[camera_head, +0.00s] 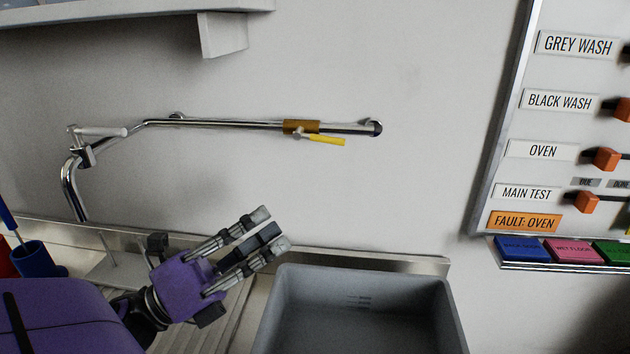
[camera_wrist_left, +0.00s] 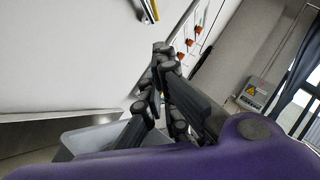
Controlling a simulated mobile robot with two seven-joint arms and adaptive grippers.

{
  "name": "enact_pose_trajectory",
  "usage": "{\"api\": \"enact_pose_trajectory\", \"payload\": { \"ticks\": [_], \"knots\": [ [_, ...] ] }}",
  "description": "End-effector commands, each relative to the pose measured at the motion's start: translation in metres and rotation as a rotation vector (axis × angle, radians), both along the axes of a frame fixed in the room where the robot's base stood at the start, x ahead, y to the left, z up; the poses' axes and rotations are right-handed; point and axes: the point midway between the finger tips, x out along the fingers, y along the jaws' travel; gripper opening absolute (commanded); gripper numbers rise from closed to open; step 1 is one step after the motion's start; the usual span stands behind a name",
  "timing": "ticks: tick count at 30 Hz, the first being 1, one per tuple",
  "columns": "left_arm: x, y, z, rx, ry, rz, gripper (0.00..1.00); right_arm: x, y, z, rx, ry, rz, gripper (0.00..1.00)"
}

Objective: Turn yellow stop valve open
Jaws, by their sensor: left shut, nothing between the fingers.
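The yellow stop valve handle (camera_head: 326,140) sticks out to the right from a brass valve body (camera_head: 300,126) on a chrome pipe (camera_head: 220,123) along the wall. The handle lies nearly in line with the pipe, tilted slightly down to the right. My left gripper (camera_head: 264,232) is below and left of the handle, well apart from it, in front of the wall. It is shut and empty, pointing to the right. In the left wrist view its fingers (camera_wrist_left: 160,85) show, with a bit of yellow and chrome (camera_wrist_left: 148,10) at the top edge. My right gripper is not in view.
A grey basin (camera_head: 365,300) stands below the pipe. A chrome spout with a lever (camera_head: 98,131) is at the pipe's left end. A shelf (camera_head: 130,12) overhangs at the top left. A labelled board (camera_head: 555,125) with orange sliders is on the right. The wall around the valve is clear.

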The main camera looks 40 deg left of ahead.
Motion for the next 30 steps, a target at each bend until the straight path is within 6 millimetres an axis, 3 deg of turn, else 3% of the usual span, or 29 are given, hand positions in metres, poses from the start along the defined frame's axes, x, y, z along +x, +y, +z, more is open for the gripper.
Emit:
{"api": "enact_pose_trajectory", "payload": {
  "ticks": [5,16,22,30],
  "knots": [
    [0.018,-0.01,0.013,0.002,-0.006,-0.005,0.0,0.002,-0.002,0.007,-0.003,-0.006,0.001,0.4],
    [0.082,-0.04,0.046,0.003,-0.006,-0.006,0.0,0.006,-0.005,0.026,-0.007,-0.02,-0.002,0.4],
    [0.1,-0.03,0.065,0.003,-0.005,-0.002,0.0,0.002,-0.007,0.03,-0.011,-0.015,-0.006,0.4],
    [0.107,-0.026,0.069,0.0,-0.001,-0.002,0.0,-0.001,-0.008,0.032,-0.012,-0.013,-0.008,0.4]
  ]
}}
